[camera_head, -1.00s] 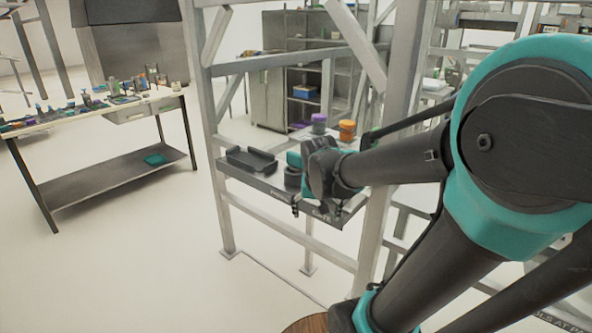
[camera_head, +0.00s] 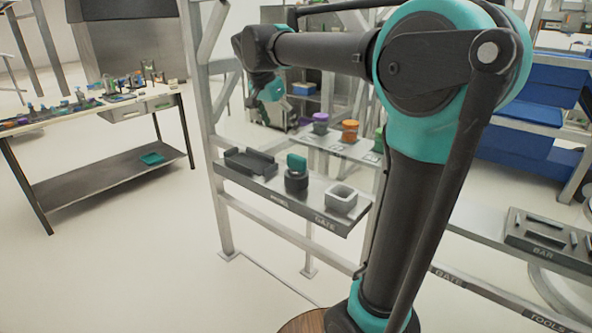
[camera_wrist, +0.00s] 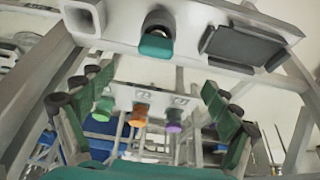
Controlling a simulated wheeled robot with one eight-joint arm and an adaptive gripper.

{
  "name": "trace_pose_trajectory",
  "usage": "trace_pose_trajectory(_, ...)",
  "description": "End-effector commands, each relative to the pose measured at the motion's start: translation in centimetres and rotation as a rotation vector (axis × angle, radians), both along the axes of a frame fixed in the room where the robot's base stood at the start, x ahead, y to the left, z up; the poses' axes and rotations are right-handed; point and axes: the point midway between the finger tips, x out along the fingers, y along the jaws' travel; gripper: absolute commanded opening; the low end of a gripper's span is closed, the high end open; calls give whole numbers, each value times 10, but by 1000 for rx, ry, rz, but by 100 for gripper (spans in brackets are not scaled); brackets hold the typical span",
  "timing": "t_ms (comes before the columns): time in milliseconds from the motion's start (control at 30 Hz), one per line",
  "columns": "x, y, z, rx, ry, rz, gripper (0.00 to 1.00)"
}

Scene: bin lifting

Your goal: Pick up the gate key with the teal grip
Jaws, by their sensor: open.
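The gate key with the teal grip (camera_head: 297,163) stands upright in a dark round holder (camera_head: 296,183) on the grey shelf marked GATE (camera_head: 285,199). In the wrist view, which looks upside down, the teal grip (camera_wrist: 156,47) is at top centre, with the dark holder (camera_wrist: 159,20) behind it. My gripper (camera_head: 262,95) is raised above and behind the shelf in the head view, apart from the key. In the wrist view my gripper (camera_wrist: 158,82) has its two fingers spread wide at left and right, open and empty. The key's lower part is hidden in the holder.
A black tray (camera_head: 250,162) and a pale square container (camera_head: 342,199) flank the holder. Behind are purple (camera_head: 320,124), orange (camera_head: 350,130) and green items. Grey frame posts (camera_head: 203,130) border the shelf. A cluttered bench (camera_head: 70,125) stands left; open floor lies between.

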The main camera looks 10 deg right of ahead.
Motion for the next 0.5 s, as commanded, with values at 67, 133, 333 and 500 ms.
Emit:
trace_pose_trajectory(67, 3, -3, -8, 0, -1, -5, 90)
trace_pose_trajectory(133, 5, -7, -19, 0, -1, -6, 90)
trace_pose_trajectory(333, 16, -19, -57, 0, 0, -4, 90)
trace_pose_trajectory(500, 24, -28, -86, 1, -1, -4, 90)
